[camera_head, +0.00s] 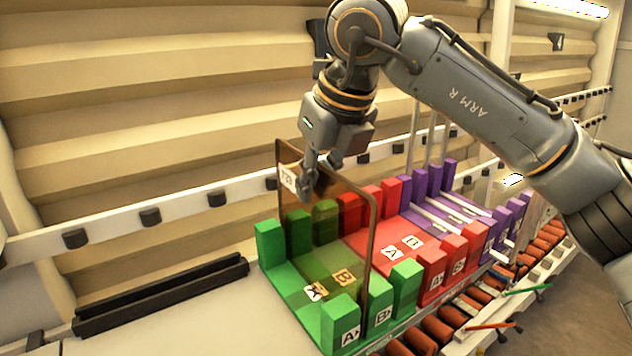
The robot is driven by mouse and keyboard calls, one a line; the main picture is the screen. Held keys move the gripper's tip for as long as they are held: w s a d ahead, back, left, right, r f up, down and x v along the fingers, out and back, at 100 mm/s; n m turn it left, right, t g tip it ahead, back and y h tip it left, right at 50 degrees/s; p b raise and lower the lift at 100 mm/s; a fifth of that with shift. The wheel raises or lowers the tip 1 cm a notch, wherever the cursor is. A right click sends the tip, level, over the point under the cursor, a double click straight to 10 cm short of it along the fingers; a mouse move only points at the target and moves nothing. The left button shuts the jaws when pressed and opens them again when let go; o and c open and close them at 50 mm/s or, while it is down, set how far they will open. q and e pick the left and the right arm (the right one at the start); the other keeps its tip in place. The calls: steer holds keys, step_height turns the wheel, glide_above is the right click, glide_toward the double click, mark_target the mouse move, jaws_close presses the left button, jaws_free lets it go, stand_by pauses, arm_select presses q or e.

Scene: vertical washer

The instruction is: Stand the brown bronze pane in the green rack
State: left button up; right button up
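The brown bronze pane (340,215) is a see-through sheet with a white label at its upper left corner. It stands upright over the green rack (345,318), between its green posts. Its right edge comes down between the front posts marked A and B. Whether its bottom edge rests on the rack floor I cannot tell. My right gripper (309,188) comes from above and is at the pane's upper left part, with its fingers close around the top edge; they appear closed on it. My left gripper is not in view.
A red rack (430,278) and a purple rack (437,216) stand to the right, with thin upright panes in the purple one. Orange rollers (437,329) run along the front. A white rail with black knobs (217,198) runs behind. A black slotted bar (160,295) lies left.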

steer(key=shift+o, duration=0.8)
steer(key=shift+f, duration=0.15)
steer(key=v, duration=1.2)
